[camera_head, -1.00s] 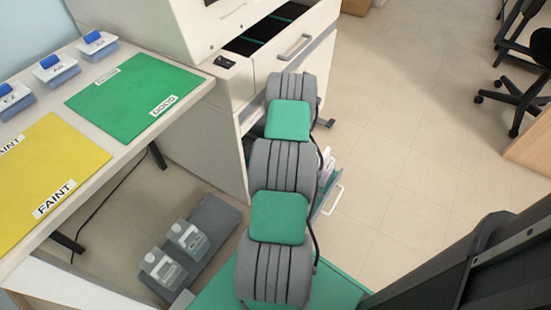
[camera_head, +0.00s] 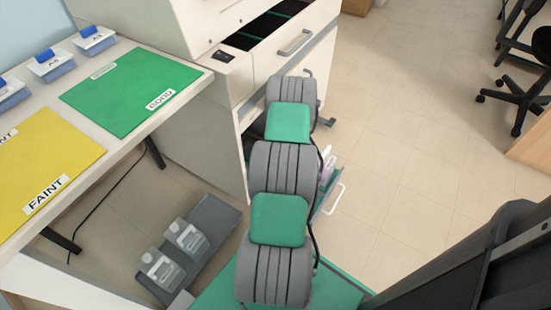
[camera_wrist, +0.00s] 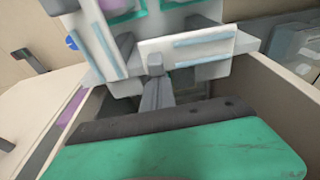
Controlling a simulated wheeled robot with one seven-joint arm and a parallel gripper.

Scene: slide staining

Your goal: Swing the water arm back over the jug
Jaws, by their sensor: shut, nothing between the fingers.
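I cannot pick out the water arm with certainty in either view. In the wrist view, my gripper (camera_wrist: 155,65) shows as narrow grey fingers, shut and empty, in front of a white block with pale blue strips (camera_wrist: 188,46). I cannot tell whether they touch it. In the head view my own arm hides the gripper. Two clear jugs (camera_head: 161,269) (camera_head: 187,238) stand on a grey floor tray (camera_head: 213,225) left of my arm. Which jug the task means is not clear.
A white cabinet (camera_head: 195,125) has its top drawer (camera_head: 296,42) open. A lower pull-out (camera_head: 325,204) holding pale bottles stands open beside my arm. The bench at left carries a green mat (camera_head: 125,95) and a yellow mat (camera_head: 45,160).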

